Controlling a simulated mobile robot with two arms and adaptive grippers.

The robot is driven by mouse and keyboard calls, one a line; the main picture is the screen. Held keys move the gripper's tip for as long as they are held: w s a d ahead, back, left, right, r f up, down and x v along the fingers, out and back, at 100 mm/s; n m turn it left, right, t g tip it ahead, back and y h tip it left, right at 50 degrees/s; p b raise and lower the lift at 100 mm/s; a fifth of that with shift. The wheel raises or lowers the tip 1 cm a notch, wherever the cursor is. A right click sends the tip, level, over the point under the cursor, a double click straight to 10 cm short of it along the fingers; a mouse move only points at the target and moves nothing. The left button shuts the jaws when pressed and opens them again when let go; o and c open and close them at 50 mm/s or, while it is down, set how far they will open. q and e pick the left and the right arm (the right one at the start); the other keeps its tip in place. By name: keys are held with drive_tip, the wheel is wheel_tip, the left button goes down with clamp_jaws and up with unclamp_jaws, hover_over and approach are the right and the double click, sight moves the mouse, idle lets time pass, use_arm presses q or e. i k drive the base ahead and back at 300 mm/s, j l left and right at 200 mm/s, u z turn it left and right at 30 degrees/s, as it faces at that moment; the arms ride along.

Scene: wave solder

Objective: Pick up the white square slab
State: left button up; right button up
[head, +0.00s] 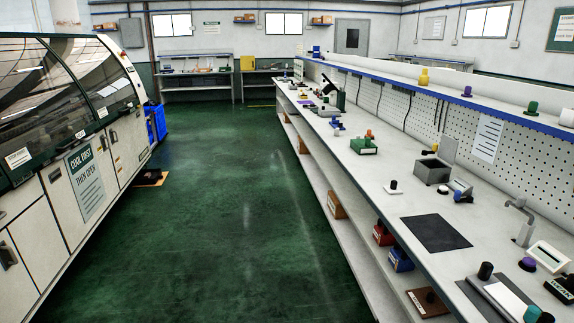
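A small white square slab (386,188) lies flat on the long workbench on the right, with a short black knob (393,184) standing on it. It sits near the bench's front edge, beyond a black mat (432,238). It stands clear of the things around it. Neither of my grippers is in view, so I cannot see where they are relative to the slab.
The workbench (408,204) holds a grey box with a raised lid (431,173), a green block (363,147) and a grey tap (524,228). A large machine (55,190) lines the left side. The green floor (240,220) between is open.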

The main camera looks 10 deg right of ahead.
sight(392, 189)
drive_tip(key=i+z, duration=0.2)
drive_tip(key=i, duration=0.35)
drive_tip(key=i+j+z, duration=0.1)
drive_tip(key=i+z, duration=0.15)
drive_tip(key=i, duration=0.3)
drive_tip(key=i+j+z, duration=0.2)
drive_tip(key=i, duration=0.35)
